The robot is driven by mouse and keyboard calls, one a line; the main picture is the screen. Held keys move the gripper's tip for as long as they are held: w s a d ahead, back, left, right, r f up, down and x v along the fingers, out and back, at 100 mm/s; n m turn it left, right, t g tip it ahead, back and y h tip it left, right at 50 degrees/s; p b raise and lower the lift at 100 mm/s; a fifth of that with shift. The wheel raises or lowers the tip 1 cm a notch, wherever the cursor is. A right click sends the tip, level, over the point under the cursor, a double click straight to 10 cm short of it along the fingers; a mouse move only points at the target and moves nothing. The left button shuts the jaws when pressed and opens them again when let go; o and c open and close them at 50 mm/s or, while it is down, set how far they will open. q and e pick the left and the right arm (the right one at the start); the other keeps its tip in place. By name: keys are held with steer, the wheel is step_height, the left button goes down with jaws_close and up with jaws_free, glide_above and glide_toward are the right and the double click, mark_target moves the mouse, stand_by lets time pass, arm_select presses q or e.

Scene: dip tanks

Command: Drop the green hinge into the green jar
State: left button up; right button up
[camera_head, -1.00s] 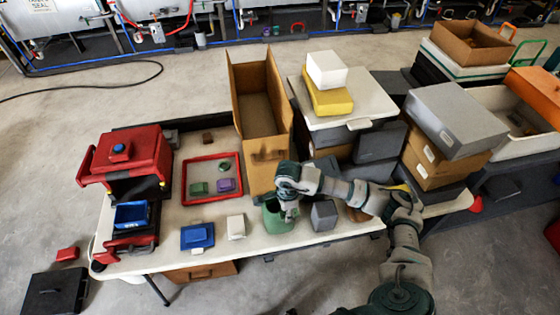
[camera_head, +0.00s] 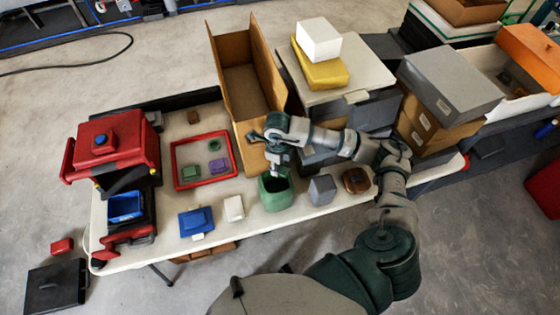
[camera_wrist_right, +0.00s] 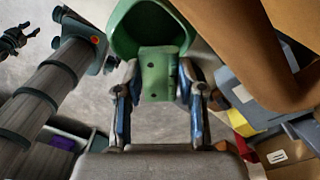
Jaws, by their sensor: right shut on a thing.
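The green jar (camera_head: 277,194) stands open near the front edge of the white table, and its rim also shows in the right wrist view (camera_wrist_right: 122,35). My right gripper (camera_head: 277,172) is above the jar's mouth in the head view. In the wrist view it (camera_wrist_right: 158,90) is shut on the green hinge (camera_wrist_right: 158,72), a flat plate with small dark holes. The hinge's far end overlaps the jar's opening in that view; its height over the rim is unclear. My left gripper is out of the head view; a dark gripper (camera_wrist_right: 14,40) at the wrist view's left edge looks like it.
A grey box (camera_head: 321,190) and a brown pot (camera_head: 356,180) stand right of the jar. A white block (camera_head: 233,208) and a blue box (camera_head: 196,221) stand left. A tall open cardboard box (camera_head: 226,50) rises behind. A red-rimmed tray (camera_head: 205,186) lies further left.

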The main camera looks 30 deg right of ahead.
steer(key=shift+a+f, duration=0.2)
steer(key=shift+f, duration=0.25)
steer(key=shift+s+r, duration=0.1)
